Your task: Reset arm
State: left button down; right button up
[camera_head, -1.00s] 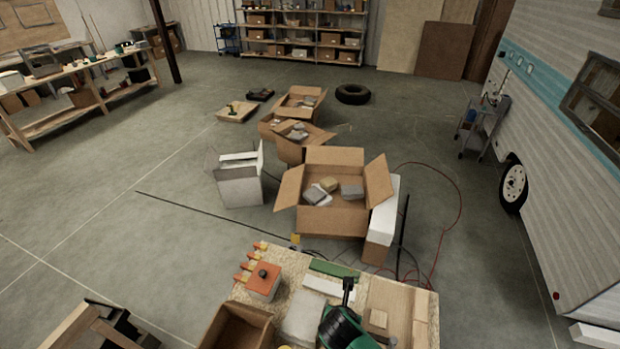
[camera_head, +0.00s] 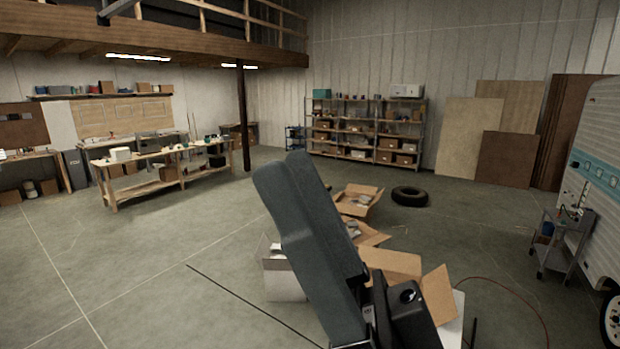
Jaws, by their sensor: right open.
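My right gripper (camera_head: 284,172) stands large and close in the middle of the head view. Its long grey fingers point up and to the left, seen nearly side-on, and its black body shows at the bottom. I see nothing held between the fingers, and it is open. The gripper hides part of the open cardboard box (camera_head: 396,262) and the white box (camera_head: 280,284) behind it. My left gripper is out of view.
More open cardboard boxes (camera_head: 358,204) and a black tire (camera_head: 410,196) lie on the floor beyond. A grey cart (camera_head: 560,246) stands by the camper (camera_head: 603,140) at right. A wooden workbench (camera_head: 150,156) stands at left. The floor at left is mostly clear.

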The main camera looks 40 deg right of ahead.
jog(key=w+d+h, duration=0.1)
jog(key=h, duration=0.2)
jog(key=w+d+h, duration=0.1)
jog(key=h, duration=0.3)
jog(key=d+m+h, duration=0.1)
jog(key=h, duration=0.3)
jog(key=shift+w+r, duration=0.15)
jog(key=shift+w, duration=0.25)
